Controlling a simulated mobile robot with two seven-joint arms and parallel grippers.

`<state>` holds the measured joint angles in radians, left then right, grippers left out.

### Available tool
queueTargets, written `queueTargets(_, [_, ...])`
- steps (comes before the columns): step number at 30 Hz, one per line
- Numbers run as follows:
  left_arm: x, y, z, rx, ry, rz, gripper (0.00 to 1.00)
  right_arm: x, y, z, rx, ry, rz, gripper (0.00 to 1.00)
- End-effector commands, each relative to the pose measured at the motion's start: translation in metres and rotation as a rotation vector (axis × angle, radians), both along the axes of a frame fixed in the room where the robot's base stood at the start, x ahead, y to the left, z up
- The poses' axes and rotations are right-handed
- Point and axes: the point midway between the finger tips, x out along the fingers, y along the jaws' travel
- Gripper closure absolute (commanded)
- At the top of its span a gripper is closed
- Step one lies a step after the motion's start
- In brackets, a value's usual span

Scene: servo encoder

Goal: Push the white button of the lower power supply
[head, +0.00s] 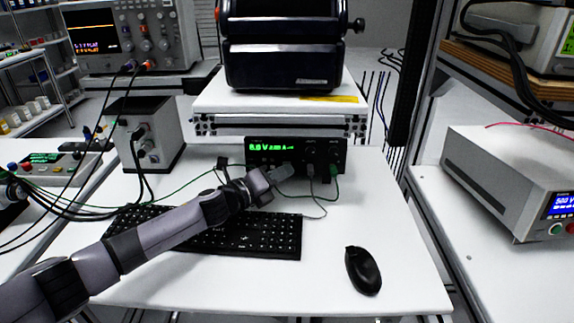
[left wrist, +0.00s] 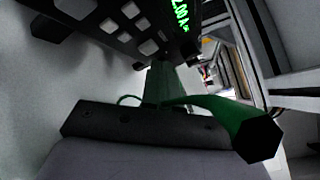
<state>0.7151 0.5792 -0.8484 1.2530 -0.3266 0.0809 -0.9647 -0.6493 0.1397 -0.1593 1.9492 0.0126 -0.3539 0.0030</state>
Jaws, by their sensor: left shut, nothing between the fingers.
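The black power supply (head: 254,158) with a green lit display stands on the white table under a raised shelf. Its front panel fills the top of the left wrist view, tilted, with several pale buttons, one of them a white button (left wrist: 148,47). I cannot tell which is the task's button. My left gripper (head: 285,172) is shut and empty, in front of the lower part of the panel, and hides some of it. In the left wrist view its closed fingers (left wrist: 165,82) point up toward the panel's lower edge; contact cannot be told. My right gripper is out of view.
A black keyboard (head: 270,236) lies under my left arm, and a black mouse (head: 362,270) lies to the right. Green leads (head: 334,190) hang at the power supply's front; a green cable (left wrist: 225,112) crosses close by my left gripper. Another power supply (head: 500,165) stands at the right.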

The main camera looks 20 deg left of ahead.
Motion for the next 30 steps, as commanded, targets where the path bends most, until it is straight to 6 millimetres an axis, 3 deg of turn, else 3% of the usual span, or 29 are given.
queueTargets(19, [-0.052,-0.015,0.011,-0.001,0.001,-0.001,1.00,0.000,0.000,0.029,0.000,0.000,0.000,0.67])
queueTargets(30, [-0.057,-0.016,0.010,0.001,0.000,0.000,1.00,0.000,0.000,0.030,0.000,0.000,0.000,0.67])
